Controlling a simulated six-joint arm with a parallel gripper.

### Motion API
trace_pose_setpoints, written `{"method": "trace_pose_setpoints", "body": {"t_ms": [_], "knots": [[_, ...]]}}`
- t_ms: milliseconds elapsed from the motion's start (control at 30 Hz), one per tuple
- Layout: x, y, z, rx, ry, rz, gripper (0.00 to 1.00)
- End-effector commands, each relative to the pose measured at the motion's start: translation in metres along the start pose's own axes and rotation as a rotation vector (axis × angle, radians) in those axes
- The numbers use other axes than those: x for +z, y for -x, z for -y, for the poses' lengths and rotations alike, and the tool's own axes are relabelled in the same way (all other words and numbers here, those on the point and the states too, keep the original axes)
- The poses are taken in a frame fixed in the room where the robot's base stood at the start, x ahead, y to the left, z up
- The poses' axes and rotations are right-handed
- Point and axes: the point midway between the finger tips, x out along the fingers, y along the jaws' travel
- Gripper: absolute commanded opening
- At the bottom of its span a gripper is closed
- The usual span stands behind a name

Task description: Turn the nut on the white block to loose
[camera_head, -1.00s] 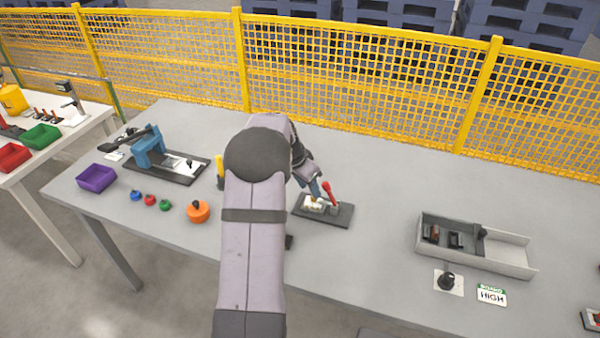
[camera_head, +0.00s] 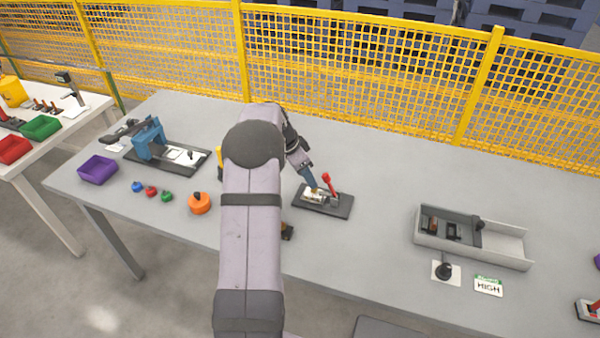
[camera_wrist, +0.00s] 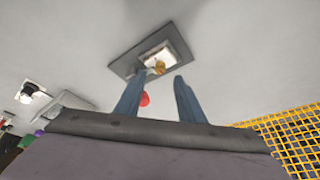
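The white block (camera_wrist: 170,52) sits on a dark base plate (camera_head: 337,209) on the grey table. A small brass-coloured nut (camera_wrist: 157,68) shows on the block in the wrist view. My gripper (camera_wrist: 159,76) has its two blue fingers spread apart, with the nut showing in the gap between the fingertips. In the head view my gripper (camera_head: 309,185) is pointed down right at the block and partly hides it. I cannot tell whether the fingers touch the nut. A red-handled lever (camera_head: 328,182) stands on the same plate, close to the right of my gripper.
An orange round part (camera_head: 199,203) and several small coloured knobs (camera_head: 151,191) lie to the left. A blue fixture (camera_head: 150,140) and a purple bin (camera_head: 98,169) stand farther left. A grey tray (camera_head: 510,250) is at the right. A yellow mesh fence (camera_head: 350,75) runs behind the table.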

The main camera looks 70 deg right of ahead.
Motion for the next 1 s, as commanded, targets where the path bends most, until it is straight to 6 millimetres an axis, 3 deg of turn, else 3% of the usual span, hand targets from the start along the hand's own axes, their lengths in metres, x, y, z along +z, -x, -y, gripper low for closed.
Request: {"method": "trace_pose_setpoints", "body": {"t_ms": [133,367,600,1000], "knots": [[0.001,0.023,0.0,-0.002,0.016,0.0,0.35],[0.008,0.024,-0.009,0.034,0.252,0.04,0.35],[0.014,0.039,-0.01,0.0,0.396,0.088,0.35],[0.009,0.045,-0.008,-0.036,0.372,0.081,0.35]]}}
